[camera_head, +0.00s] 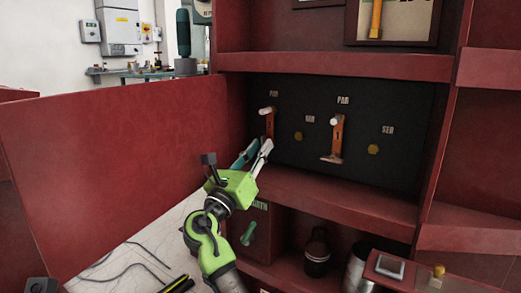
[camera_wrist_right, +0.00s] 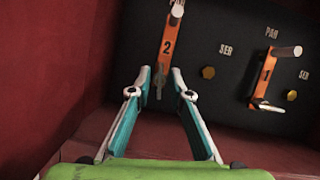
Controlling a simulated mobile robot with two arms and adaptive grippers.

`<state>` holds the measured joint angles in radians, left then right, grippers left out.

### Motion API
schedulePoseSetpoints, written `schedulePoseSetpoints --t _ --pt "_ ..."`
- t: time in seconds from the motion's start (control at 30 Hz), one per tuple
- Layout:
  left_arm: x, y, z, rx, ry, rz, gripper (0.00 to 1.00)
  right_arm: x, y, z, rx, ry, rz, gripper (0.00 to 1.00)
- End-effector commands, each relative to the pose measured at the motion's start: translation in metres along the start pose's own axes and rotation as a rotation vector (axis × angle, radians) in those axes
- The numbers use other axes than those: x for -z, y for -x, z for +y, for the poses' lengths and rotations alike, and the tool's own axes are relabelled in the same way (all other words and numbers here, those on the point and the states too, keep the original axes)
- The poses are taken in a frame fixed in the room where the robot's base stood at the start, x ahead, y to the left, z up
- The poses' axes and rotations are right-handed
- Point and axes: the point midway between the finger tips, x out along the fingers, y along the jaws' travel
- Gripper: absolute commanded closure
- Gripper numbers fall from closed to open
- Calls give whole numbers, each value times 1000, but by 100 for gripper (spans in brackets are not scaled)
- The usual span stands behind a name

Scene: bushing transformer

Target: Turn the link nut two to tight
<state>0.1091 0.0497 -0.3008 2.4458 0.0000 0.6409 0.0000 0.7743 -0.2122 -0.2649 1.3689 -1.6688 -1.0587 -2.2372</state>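The orange link marked 2 (camera_head: 269,124) hangs on the black panel; it also shows in the right wrist view (camera_wrist_right: 168,43). A small grey metal wing nut (camera_wrist_right: 158,84) is at its lower end. My right gripper (camera_head: 263,143) reaches up to this lower end. In the right wrist view the two fingers (camera_wrist_right: 160,73) are apart, one on each side of the link's lower end and the nut. No clear contact shows. In the head view the fingers hide the nut. My left gripper is not in view.
The orange link marked 1 (camera_head: 337,137) is to the right on the black panel (camera_head: 398,118), with brass studs (camera_head: 373,149) nearby. A red door (camera_head: 120,165) stands open at left. Below are a red shelf (camera_head: 335,200) and a dark jar (camera_head: 317,258).

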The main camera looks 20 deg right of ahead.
Motion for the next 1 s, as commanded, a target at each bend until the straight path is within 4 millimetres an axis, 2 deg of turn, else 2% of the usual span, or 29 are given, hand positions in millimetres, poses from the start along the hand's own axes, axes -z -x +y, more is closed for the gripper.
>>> schedulePoseSetpoints --t 0.07,0.3,0.7,1.0 --pt "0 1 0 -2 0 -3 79 0 0 0 0 0 0 100" --pt "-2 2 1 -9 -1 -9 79 0 0 0 3 -7 1 100" --pt "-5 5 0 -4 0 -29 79 0 -1 1 86 -208 2 100" --pt "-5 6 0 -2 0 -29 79 1 0 0 96 -230 1 100"
